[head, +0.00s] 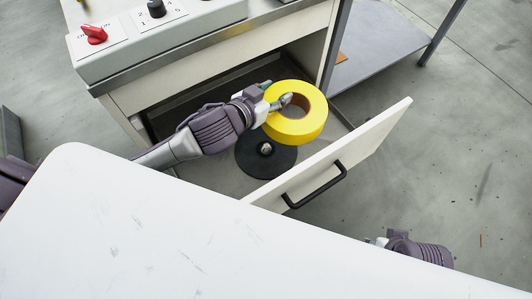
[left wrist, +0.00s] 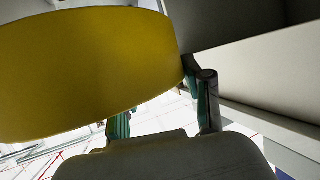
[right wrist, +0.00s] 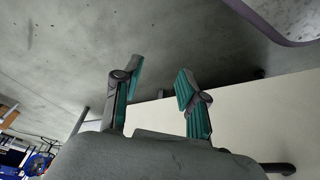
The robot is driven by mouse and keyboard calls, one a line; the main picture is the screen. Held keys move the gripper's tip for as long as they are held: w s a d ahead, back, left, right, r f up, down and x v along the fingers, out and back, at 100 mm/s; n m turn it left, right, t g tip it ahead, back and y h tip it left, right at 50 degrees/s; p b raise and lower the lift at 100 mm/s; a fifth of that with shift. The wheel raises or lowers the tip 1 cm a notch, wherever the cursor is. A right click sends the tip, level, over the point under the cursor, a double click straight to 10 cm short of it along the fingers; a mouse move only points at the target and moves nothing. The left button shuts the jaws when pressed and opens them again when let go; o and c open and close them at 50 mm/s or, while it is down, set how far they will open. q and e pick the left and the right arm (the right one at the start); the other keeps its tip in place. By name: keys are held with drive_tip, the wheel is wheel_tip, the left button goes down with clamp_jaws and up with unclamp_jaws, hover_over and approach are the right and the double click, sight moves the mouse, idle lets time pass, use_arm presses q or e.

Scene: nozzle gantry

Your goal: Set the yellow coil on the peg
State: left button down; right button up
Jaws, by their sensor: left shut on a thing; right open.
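The yellow coil (head: 311,128) is a thick ring with a brown inner wall. My left gripper (head: 276,102) is shut on its rim at the left side, with one finger inside the hole. The coil hangs above the open drawer and fills the upper left of the left wrist view (left wrist: 85,70). The peg (head: 265,148) is a short metal stub in the middle of a round black base (head: 262,167) on the drawer floor. In the head view the coil is above and right of the peg, apart from it. My right gripper (right wrist: 158,88) is open and empty.
The drawer front (head: 365,150) with its black handle (head: 315,187) stands on the right of the drawer. A control panel with a red knob (head: 95,34) and a black knob (head: 156,8) is above. A white tabletop (head: 150,230) fills the foreground. My right gripper is low beyond its edge.

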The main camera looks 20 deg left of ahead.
use_arm(q)
drive_tip(key=w+a+f+m+h, duration=0.1)
drive_tip(key=a+f, duration=0.1)
drive_tip(key=f, duration=0.4)
drive_tip(key=w+a+f+m+g+h+b, duration=0.1)
drive_tip(key=a+f, duration=0.1)
drive_tip(key=f, duration=0.4)
drive_tip(key=w+a+f+m+g+h+b, duration=0.1)
drive_tip(key=a+f+h, duration=0.1)
drive_tip(key=f, duration=0.4)
drive_tip(key=shift+a+f+m, duration=0.15)
drive_tip(key=shift+f+m, duration=0.05)
drive_tip(key=shift+m, duration=0.2)
drive_tip(key=shift+f+b, duration=0.4)
drive_tip(key=shift+f, duration=0.25)
wheel_tip(320, 180, down, 3)
drive_tip(key=shift+r+b, duration=0.1)
drive_tip(key=shift+b, duration=0.5)
use_arm(e)
drive_tip(key=w+a+r+t+y, duration=0.1)
drive_tip(key=w+r+t, duration=0.1)
drive_tip(key=w+t, duration=0.2)
drive_tip(key=shift+w+a+r, duration=0.3)
drive_tip(key=shift+w+a, duration=0.1)
drive_tip(key=shift+w, duration=0.4)
use_arm(q)
drive_tip(key=shift+f, duration=0.2)
